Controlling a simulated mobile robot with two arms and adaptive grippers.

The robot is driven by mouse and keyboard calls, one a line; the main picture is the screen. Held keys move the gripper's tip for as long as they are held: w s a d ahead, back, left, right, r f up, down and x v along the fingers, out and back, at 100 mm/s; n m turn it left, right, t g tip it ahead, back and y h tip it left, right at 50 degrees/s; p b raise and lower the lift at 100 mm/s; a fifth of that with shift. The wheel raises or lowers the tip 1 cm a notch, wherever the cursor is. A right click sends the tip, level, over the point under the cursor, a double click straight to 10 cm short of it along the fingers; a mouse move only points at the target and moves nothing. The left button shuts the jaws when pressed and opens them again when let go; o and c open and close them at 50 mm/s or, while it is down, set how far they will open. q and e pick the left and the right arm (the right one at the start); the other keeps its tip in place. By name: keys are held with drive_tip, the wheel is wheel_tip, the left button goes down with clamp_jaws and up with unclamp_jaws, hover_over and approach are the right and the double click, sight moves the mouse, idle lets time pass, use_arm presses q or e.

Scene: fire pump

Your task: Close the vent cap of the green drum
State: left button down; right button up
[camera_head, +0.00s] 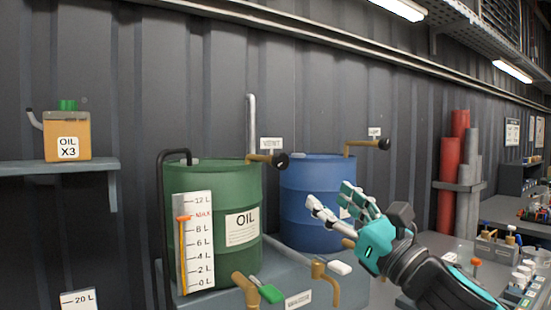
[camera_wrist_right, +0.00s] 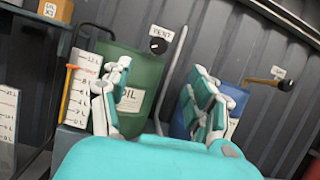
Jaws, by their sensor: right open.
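The green drum (camera_head: 215,215) labelled OIL stands left of centre in the head view, and it also shows in the right wrist view (camera_wrist_right: 145,82). Its vent is a brass pipe with a black cap (camera_head: 281,160) at the upper right of the drum, under a VENT label (camera_head: 271,143). The cap shows in the right wrist view (camera_wrist_right: 158,46) above the gap between the fingers. My right gripper (camera_head: 342,196) is open and empty, in front of the blue drum, lower and to the right of the cap, apart from it. My left gripper is not in view.
A blue drum (camera_head: 305,205) with its own brass vent (camera_head: 383,144) stands to the right. Brass taps with a green handle (camera_head: 270,293) and a white handle (camera_head: 340,268) stick out in front. A level gauge (camera_head: 198,240) fronts the green drum. An oil can (camera_head: 67,137) sits on the left shelf.

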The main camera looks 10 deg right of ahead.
drive_tip(key=p, duration=0.2)
approach(283, 162)
drive_tip(key=p+x, duration=0.2)
drive_tip(key=x, duration=0.8)
drive_tip(key=shift+w+a+r, duration=0.15)
drive_tip(key=shift+w+a, duration=0.05)
drive_tip(key=shift+w, duration=0.35)
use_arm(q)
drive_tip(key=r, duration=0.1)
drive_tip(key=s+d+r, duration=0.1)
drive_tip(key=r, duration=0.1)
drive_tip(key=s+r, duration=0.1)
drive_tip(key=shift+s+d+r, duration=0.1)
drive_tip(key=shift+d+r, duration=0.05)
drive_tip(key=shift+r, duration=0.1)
use_arm(e)
clamp_jaws()
